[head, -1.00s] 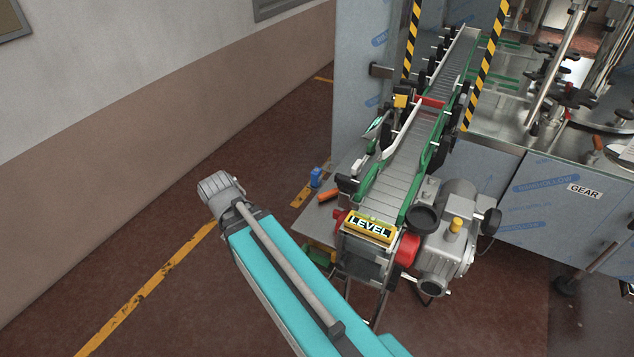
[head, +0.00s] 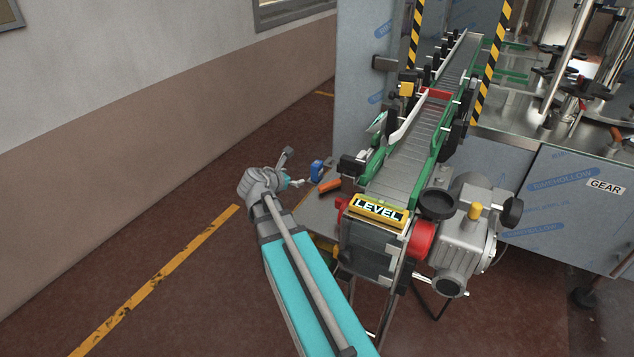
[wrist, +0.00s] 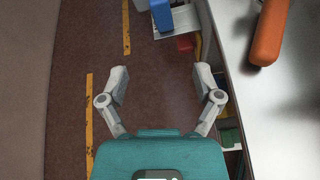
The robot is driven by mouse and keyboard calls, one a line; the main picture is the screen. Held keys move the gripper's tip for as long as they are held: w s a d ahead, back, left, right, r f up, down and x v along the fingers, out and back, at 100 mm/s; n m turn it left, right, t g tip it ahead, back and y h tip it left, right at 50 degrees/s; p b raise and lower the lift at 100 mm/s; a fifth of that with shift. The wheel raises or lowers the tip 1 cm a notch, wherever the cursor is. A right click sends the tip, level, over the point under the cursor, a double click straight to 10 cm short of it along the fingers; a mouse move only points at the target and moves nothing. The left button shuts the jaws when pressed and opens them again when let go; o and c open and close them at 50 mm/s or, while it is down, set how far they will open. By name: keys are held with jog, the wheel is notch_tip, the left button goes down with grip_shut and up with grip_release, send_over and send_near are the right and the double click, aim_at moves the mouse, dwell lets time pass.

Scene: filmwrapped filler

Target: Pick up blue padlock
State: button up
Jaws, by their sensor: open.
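The blue padlock (head: 317,170) is small in the head view, by the far left corner of the grey shelf plate left of the conveyor. My gripper (head: 295,168) is just left of it in that view, fingers apart, with a small gap between. In the wrist view my gripper (wrist: 161,76) is open and empty, with dark floor between its fingers. A blue thing (wrist: 162,15) is cut off at the top edge of that view, ahead of the fingers; I cannot tell for sure that it is the padlock.
An orange object (head: 330,186) lies on the plate (head: 315,212) near the padlock; it also shows in the wrist view (wrist: 268,35). The conveyor (head: 402,170) with its yellow LEVEL sign (head: 378,210) stands to the right. Open floor (head: 190,250) lies to the left.

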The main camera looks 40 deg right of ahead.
aim_at(315, 165)
jog(key=shift+w+d+n+t+h+b, duration=0.2)
jog(key=shift+d+n+h, duration=0.1)
jog(key=shift+d+n, duration=0.25)
jog(key=shift+w+d+n+t+h+b, duration=0.1)
jog(key=shift+d+n+t+h+b, duration=0.15)
jog(key=shift+d+n, duration=0.3)
jog(key=b+x, duration=0.2)
jog(key=x, duration=0.5)
jog(key=shift+a+f+b, duration=0.15)
jog(key=shift+b, duration=0.2)
jog(key=shift+x, duration=0.8)
jog(key=shift+s+d+r+b+x, duration=0.1)
jog(key=shift+b+x, duration=0.2)
jog(key=shift+x, duration=0.55)
jog(key=shift+s+d+r+b+x, duration=0.1)
jog(key=shift+b+x, duration=0.25)
jog(key=shift+x, duration=0.55)
jog(key=shift+s+d+r+b+x, duration=0.1)
jog(key=shift+b+x, duration=0.2)
jog(key=shift+x, duration=0.55)
grip_shut()
